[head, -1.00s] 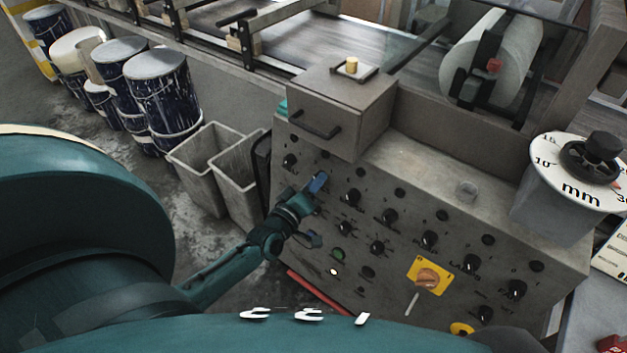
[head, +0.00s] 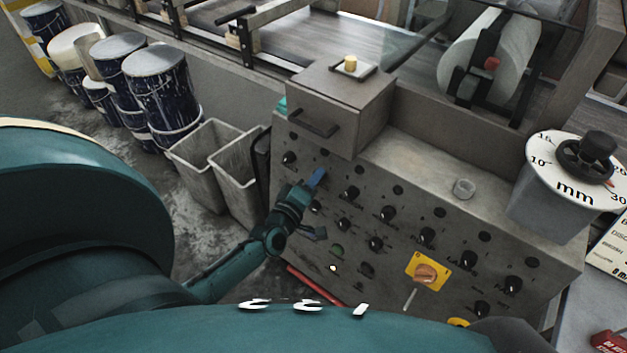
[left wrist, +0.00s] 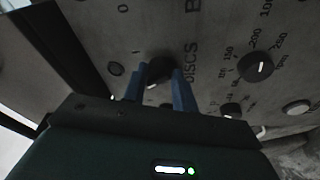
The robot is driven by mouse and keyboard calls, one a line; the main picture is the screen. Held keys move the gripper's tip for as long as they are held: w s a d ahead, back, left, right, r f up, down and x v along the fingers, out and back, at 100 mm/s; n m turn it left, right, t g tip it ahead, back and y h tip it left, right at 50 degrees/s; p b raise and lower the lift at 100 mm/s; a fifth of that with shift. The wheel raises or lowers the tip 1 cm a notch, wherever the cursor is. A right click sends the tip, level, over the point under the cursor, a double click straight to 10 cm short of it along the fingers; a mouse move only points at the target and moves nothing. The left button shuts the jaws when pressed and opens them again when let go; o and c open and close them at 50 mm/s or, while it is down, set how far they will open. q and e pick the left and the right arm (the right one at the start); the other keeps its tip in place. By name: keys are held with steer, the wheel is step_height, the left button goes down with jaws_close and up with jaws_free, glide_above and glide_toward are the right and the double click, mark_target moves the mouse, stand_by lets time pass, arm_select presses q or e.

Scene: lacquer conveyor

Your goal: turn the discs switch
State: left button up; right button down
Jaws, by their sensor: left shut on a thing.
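The discs switch is a dark round knob (left wrist: 158,72) on the grey control panel (head: 395,290), beside the printed word DISCS in the left wrist view. My left gripper (left wrist: 166,85) has its blue fingers on either side of this knob and is shut on it. In the head view the left gripper (head: 317,178) reaches the upper left part of the panel. There the gripper hides the discs switch, and I cannot read its setting. My right gripper is not in view.
Other black knobs, such as one with a pressure scale (left wrist: 256,66), sit close by. A yellow plate with an orange rotary switch (head: 424,274) is lower right. A grey box with a handle (head: 340,100) juts out above. Grey bins (head: 200,165) stand left of the panel.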

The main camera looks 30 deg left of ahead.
arm_select(q)
steer(key=o, duration=1)
steer(key=shift+c, duration=0.2)
steer(key=shift+s, duration=0.1)
steer(key=s, duration=1.3)
steer(key=shift+d+r, duration=0.4)
steer(key=shift+r, duration=0.05)
